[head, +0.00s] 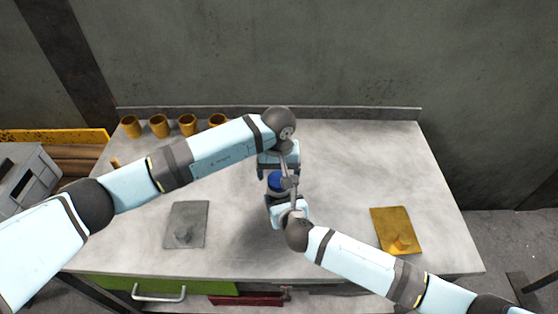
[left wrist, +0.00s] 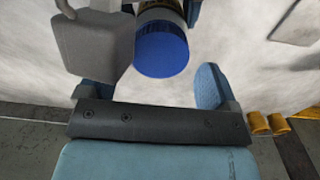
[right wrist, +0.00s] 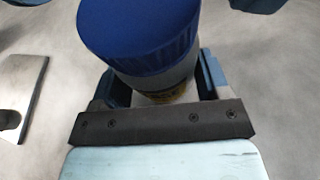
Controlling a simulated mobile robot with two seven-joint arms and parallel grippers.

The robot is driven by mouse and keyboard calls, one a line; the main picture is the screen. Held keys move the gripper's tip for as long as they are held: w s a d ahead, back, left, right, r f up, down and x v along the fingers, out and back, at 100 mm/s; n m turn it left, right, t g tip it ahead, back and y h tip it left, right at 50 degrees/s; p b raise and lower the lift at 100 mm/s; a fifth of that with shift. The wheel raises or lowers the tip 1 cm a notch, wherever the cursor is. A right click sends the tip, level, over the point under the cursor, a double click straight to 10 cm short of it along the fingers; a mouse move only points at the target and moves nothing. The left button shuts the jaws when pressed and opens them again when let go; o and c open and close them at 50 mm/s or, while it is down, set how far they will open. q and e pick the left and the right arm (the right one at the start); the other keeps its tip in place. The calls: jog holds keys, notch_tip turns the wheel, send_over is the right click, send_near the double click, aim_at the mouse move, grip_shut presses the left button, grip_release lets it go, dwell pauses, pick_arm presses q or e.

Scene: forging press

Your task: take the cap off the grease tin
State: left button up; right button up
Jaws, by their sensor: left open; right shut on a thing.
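In the right wrist view the cap (right wrist: 140,25) sits on the tin's pale body (right wrist: 165,82). My right gripper (head: 284,208) is shut on the tin's body, below the cap. My left gripper (head: 272,168) is open on the far side of the tin. In the left wrist view the blue cap (left wrist: 161,52) lies ahead of the open left fingers, apart from them. Arm links partly hide the tin in the head view.
A steel plate (head: 186,226) lies to the left and a brass-coloured plate (head: 391,222) to the right, each with a small knob-like part. Several yellow cups (head: 159,126) stand at the back left. The bench (head: 360,165) is bare at the right rear.

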pick_arm(q)
jog(key=shift+f, duration=1.1)
jog(key=c, duration=0.9)
jog(key=n, duration=1.3)
jog(key=shift+n, duration=0.3)
jog(key=o, duration=1)
